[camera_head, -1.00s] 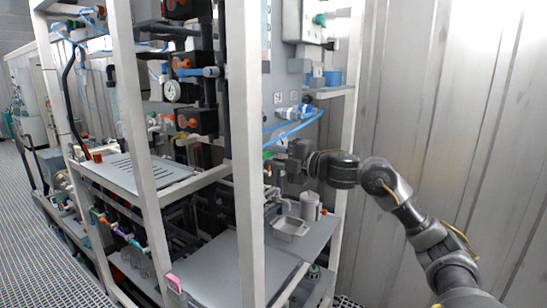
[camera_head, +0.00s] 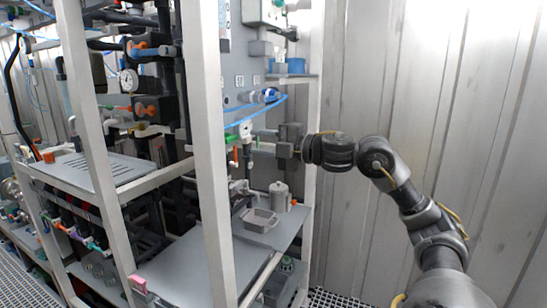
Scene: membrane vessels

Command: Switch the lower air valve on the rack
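The rack (camera_head: 207,150) has white posts and fills the left and middle of the head view. A small pale valve fitting (camera_head: 245,129) with a blue tube sits behind the front post; it looks like the lower air valve. A blue fitting (camera_head: 265,96) with its own tube is higher on the grey panel. My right gripper (camera_head: 262,141) reaches in from the right, just right of and slightly below the pale fitting. Its two fingers point left and look apart, with nothing seen between them. Whether they touch the fitting cannot be told. My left gripper is not in view.
A small grey tray (camera_head: 261,220) and a grey canister (camera_head: 279,196) stand on the shelf below my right gripper. An orange-handled fitting (camera_head: 235,155) is close to the fingers on the left. A corrugated metal wall (camera_head: 440,100) stands behind my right arm.

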